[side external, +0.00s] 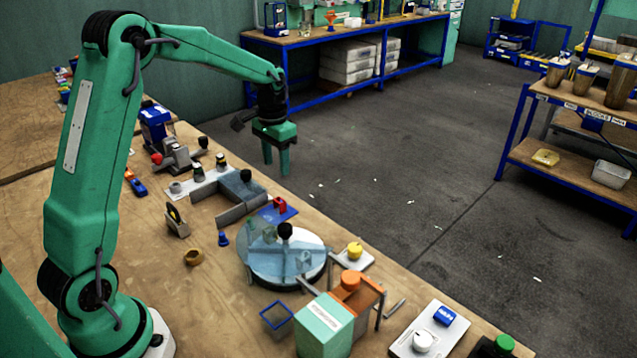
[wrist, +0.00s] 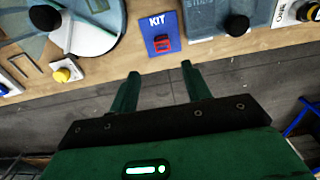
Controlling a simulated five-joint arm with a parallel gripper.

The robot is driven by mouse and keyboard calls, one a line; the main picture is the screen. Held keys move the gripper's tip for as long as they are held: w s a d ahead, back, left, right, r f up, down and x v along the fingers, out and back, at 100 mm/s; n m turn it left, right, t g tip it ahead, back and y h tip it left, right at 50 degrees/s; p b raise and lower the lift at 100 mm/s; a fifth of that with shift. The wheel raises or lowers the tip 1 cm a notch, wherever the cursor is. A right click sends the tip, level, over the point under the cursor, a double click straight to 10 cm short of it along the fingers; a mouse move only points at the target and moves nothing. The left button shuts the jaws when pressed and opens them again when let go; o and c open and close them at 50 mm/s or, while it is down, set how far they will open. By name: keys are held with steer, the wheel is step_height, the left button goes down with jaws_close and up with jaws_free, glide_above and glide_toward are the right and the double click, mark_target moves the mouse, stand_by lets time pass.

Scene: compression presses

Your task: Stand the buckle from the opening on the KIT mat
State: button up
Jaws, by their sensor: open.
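The blue KIT mat (side external: 290,213) lies near the table's far edge in the side view, and it also shows at the top of the wrist view (wrist: 157,22), with KIT in white letters. A small red piece, apparently the buckle (side external: 280,203), is on the mat and looks upright in the side view. It also shows in the wrist view (wrist: 162,44), near the mat's edge. My gripper (side external: 277,166) is open and empty, fingers down, raised beyond the table's edge. In the wrist view the fingertips (wrist: 160,70) are apart, with the mat and red piece ahead of them.
A round glass-topped turntable (side external: 290,272) with a black knob stands close beside the mat. Grey blocks with black knobs (side external: 240,188) stand on the other side. An orange press (side external: 365,296) and a mint labelled box (side external: 325,325) are nearer the front. Open floor lies beyond the table.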

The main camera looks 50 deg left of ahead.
steer(key=s+d+r+t, duration=0.2)
steer(key=s+d+r, duration=0.35)
steer(key=s, duration=0.25)
steer(key=s+d+r+t, duration=0.2)
steer(key=s+d+r, duration=0.3)
steer(key=s+r, duration=0.3)
steer(key=s+d+f+t, duration=0.1)
steer(key=s+d+f, duration=0.1)
steer(key=s, duration=0.6)
steer(key=shift+s+d+f, duration=0.15)
steer(key=shift+d+f, duration=0.05)
steer(key=shift+d, duration=0.3)
